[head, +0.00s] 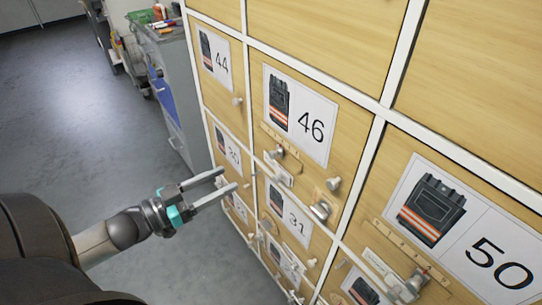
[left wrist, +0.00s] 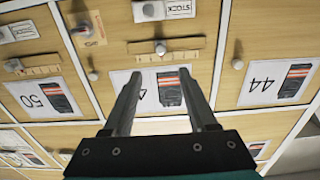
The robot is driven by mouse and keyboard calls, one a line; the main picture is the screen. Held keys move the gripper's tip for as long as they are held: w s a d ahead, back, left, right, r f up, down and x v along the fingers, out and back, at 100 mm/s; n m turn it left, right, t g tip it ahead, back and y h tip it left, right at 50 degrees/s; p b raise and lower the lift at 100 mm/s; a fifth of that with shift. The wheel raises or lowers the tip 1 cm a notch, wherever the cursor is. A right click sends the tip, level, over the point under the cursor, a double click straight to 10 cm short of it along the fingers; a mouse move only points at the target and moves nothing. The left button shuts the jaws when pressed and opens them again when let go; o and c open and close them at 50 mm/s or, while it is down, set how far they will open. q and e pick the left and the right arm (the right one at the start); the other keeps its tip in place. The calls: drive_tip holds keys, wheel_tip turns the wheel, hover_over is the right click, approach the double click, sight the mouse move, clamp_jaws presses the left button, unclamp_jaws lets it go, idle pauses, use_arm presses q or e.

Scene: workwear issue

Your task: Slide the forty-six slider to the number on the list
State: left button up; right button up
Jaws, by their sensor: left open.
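The drawer marked 46 (head: 311,125) carries a card with a picture of a dark garment with orange stripes. Below the card is a wooden scale strip with the forty-six slider knob (head: 278,152) on it. In the left wrist view, which looks upside down, the knob (left wrist: 160,49) sits near the middle of its strip, above the card. My left gripper (head: 229,178) is open and empty, left of and below the slider, apart from it. In the left wrist view its fingers (left wrist: 160,84) overlap the 46 card. My right gripper is not in view. I cannot make out any list.
Drawers marked 44 (head: 221,64), 31 (head: 296,222) and 50 (head: 500,262) surround it, with round pulls and sliders that stick out. A grey cabinet (head: 176,90) stands behind at the left. The floor (head: 75,120) at the left is clear.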

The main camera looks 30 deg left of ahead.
sight(270, 156)
use_arm(q)
drive_tip(key=b+x, duration=0.3)
drive_tip(key=x, duration=0.8)
drive_tip(key=shift+a+f, duration=0.1)
drive_tip(key=shift+b+x, duration=0.3)
drive_tip(key=shift+x, duration=0.55)
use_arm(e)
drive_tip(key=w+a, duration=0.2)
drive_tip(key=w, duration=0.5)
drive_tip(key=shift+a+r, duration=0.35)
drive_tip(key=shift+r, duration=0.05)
use_arm(q)
clamp_jaws()
